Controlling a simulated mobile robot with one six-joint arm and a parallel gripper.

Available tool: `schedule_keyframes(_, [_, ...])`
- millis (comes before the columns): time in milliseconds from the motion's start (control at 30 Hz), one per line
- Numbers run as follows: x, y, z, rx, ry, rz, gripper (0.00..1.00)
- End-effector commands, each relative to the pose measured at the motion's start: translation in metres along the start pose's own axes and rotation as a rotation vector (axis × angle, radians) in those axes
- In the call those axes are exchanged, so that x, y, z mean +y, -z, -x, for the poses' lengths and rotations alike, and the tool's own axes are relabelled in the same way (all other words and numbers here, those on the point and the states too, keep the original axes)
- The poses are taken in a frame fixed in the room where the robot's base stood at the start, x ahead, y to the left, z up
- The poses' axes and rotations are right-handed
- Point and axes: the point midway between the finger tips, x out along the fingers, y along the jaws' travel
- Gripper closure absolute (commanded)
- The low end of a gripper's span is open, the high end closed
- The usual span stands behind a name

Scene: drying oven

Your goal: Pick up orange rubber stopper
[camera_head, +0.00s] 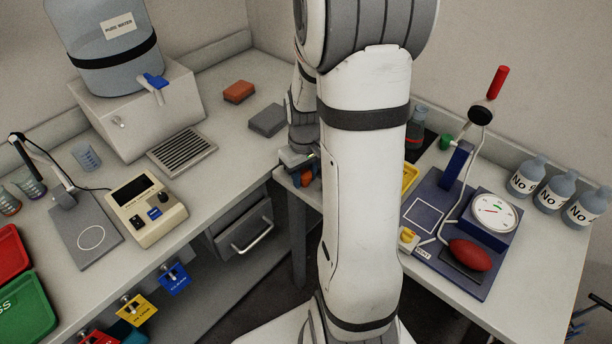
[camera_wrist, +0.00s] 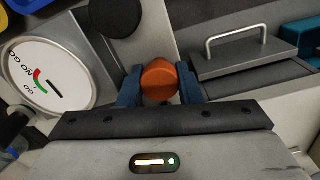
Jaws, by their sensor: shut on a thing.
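The orange rubber stopper (camera_wrist: 160,79) sits between the two blue fingers of my gripper (camera_wrist: 160,90) in the wrist view, and the fingers are shut on it. In the head view my gripper (camera_head: 303,174) is at the left of my arm, near the inner corner of the benches. A small bit of orange shows there between the fingers. My arm hides much of this area, and I cannot tell from the pictures how high the stopper is held.
A round GO/NO GO dial (camera_wrist: 48,62) and a grey lid with a handle (camera_wrist: 238,48) show in the wrist view. On the bench are an orange block (camera_head: 239,92), a grey block (camera_head: 268,120) and a grille (camera_head: 182,151). A gauge board (camera_head: 425,207) and bottles (camera_head: 553,191) stand at right.

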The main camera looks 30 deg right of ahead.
Motion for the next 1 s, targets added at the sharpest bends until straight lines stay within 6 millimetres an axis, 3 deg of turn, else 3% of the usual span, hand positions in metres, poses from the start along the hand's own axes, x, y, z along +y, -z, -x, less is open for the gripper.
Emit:
schedule_keyframes(167, [0.000, 0.001, 0.008, 0.002, -0.001, 0.000, 0.90])
schedule_keyframes(600, [0.000, 0.001, 0.087, 0.003, -0.001, 0.001, 0.90])
schedule_keyframes(1000, [-0.001, 0.000, 0.117, 0.000, 0.000, 0.002, 0.90])
